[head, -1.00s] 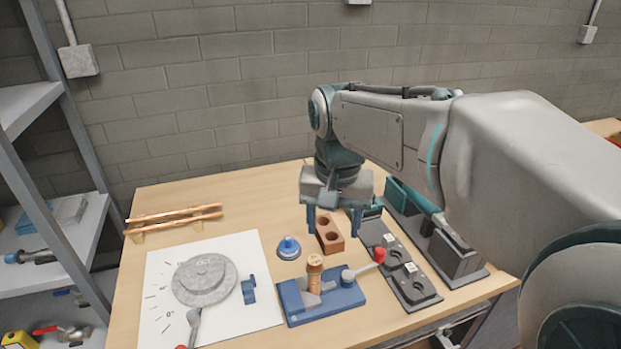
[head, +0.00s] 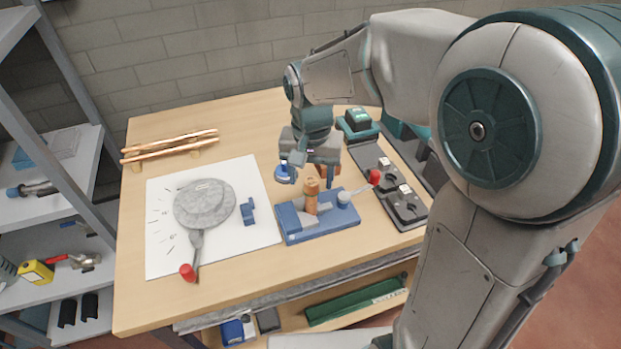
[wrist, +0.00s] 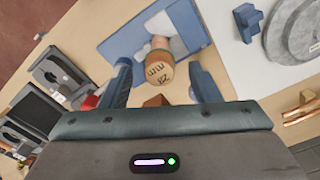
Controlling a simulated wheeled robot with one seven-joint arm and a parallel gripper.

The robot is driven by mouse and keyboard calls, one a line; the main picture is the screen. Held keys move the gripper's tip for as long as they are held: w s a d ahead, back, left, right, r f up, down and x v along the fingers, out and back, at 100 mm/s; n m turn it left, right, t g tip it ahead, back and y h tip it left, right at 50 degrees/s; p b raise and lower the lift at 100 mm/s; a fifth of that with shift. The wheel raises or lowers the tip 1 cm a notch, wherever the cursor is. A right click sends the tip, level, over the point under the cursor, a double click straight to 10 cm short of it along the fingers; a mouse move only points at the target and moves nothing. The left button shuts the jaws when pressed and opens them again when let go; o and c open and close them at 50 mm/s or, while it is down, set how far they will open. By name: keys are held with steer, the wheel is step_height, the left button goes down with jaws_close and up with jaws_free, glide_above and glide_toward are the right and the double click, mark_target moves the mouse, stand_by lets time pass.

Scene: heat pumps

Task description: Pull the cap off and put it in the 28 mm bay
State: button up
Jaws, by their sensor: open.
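The cap (head: 311,186) is a copper-brown cylinder with a lighter top, standing on the blue fixture (head: 340,225). My gripper (head: 313,172) points down, open and empty, just behind and above the cap. In the wrist view the cap shows between and slightly beyond the two blue fingers of my gripper (wrist: 163,88), with room on both sides. Dark grey trays with round recesses (head: 408,212) stand right of the fixture. I cannot read which bay is 28 mm.
A red-knobbed lever (head: 374,177) sits at the fixture's right. A blue-and-white piece (head: 284,175) stands left of my gripper; a brown block is mostly hidden behind it. A grey disc (head: 204,205) lies on white paper. Copper pipes (head: 170,146) lie at the back left.

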steer(key=shift+f, duration=0.85)
steer(key=shift+c, duration=0.4)
jaws_close()
